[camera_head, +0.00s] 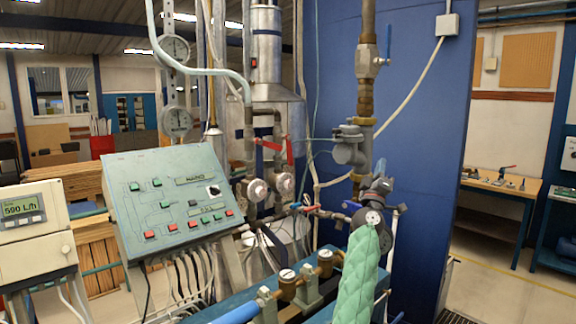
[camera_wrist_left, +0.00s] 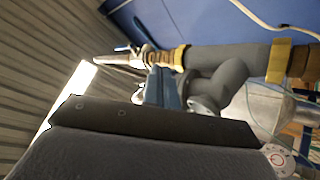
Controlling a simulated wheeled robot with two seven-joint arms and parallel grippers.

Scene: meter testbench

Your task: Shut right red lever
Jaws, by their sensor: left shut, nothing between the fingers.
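The right red lever (camera_head: 289,151) stands nearly upright on its pipe in the head view, above a round white-faced fitting. A second red lever (camera_head: 268,145) just left of it lies roughly crosswise and slopes down to the right. My left gripper (camera_head: 380,167) is right of both levers, in front of the thick brass-and-grey pipe, and apart from the levers. Its bluish fingers are shut and empty, and also show in the left wrist view (camera_wrist_left: 160,88). No red lever can be made out in that wrist view. My right gripper is not in view.
A grey valve body (camera_head: 350,147) and the vertical pipe (camera_head: 366,90) stand close by my left gripper. Another red handle (camera_head: 308,208) sits lower. The slanted control panel (camera_head: 178,198) is at left, the flow display (camera_head: 28,215) further left. A blue wall (camera_head: 420,120) stands behind.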

